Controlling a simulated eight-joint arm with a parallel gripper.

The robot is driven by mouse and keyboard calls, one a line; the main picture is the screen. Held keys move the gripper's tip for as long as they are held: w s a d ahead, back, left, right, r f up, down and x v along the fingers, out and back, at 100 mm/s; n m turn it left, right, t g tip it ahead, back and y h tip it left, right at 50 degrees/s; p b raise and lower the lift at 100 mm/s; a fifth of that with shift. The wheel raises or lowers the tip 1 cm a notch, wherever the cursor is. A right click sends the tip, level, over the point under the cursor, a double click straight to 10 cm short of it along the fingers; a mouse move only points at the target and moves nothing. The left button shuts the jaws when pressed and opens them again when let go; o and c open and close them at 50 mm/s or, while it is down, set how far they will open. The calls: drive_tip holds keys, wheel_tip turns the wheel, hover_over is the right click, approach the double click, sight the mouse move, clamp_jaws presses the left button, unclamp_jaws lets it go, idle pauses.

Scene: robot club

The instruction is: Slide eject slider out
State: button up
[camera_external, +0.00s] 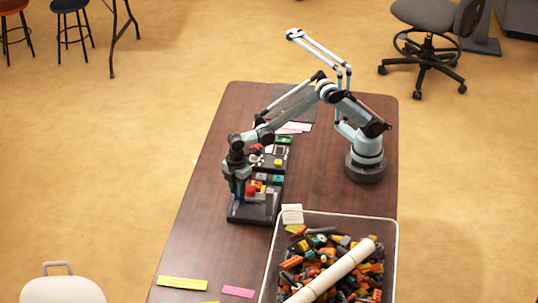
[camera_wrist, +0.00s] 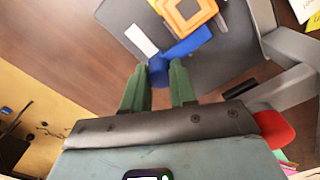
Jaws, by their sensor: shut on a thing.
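The eject slider appears to be the blue piece (camera_wrist: 187,43) with a round blue knob in the wrist view, lying on a dark grey base plate (camera_wrist: 232,62). My gripper (camera_wrist: 158,67) has its two green fingers shut on the blue knob, one on each side. In the external view my gripper (camera_external: 237,199) points down over the left side of the black base plate (camera_external: 256,215). There the slider is too small and too hidden to make out. An orange square frame (camera_wrist: 187,25) sits just beyond the blue piece, and a white strip (camera_wrist: 141,40) lies beside it.
A clear bin (camera_external: 269,268) full of coloured parts, with a pale roll (camera_external: 330,273) across it, stands near the base plate. Yellow (camera_external: 182,283) and pink (camera_external: 238,291) notes lie in front. The table's left side is clear.

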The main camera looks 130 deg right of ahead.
drive_tip(key=shift+s+d, duration=0.75)
drive_tip(key=o, duration=0.6)
drive_tip(key=shift+r, duration=0.15)
drive_tip(key=shift+r, duration=2.85)
